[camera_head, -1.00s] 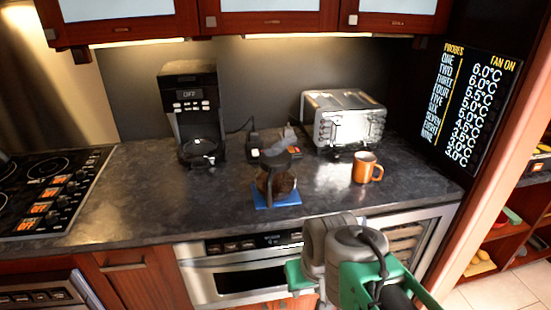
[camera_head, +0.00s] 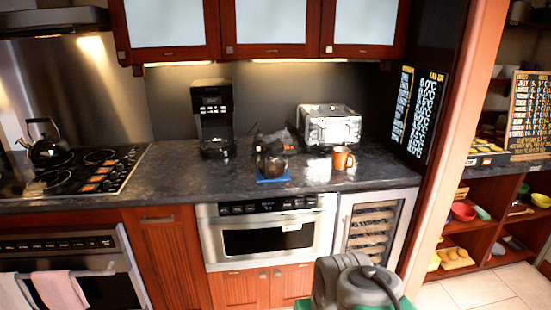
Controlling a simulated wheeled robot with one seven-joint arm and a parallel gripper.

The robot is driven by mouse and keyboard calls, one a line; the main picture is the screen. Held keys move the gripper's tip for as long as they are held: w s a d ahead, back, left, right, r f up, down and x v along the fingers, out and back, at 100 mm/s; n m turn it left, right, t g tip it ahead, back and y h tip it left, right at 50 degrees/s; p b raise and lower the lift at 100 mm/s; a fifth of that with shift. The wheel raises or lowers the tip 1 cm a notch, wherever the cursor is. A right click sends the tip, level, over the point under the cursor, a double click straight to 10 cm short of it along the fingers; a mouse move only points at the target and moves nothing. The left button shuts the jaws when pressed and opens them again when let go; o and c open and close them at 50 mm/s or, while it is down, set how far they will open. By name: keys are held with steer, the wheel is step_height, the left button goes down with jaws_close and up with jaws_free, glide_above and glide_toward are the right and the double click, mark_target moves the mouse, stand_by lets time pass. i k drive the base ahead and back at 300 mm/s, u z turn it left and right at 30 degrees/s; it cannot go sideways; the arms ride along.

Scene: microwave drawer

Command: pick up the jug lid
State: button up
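A dark glass jug (camera_head: 275,166) stands upright on a small blue mat (camera_head: 272,179) on the counter. Its top looks dark, but I cannot tell a separate lid from the jug and the dark items behind it. My gripper is not in view. Only a grey and green part of my arm (camera_head: 355,285) shows at the bottom, in front of and below the counter.
On the dark counter (camera_head: 105,180), a black coffee maker (camera_head: 212,120) stands left of the jug. A steel toaster (camera_head: 330,125) and an orange mug (camera_head: 342,158) are to its right. A stove (camera_head: 100,172) is further left. The microwave drawer (camera_head: 268,237) is below the counter.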

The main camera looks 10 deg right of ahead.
mark_target(278, 143)
steer(key=u, duration=0.85)
steer(key=i, duration=1.05)
steer(key=z, duration=0.1)
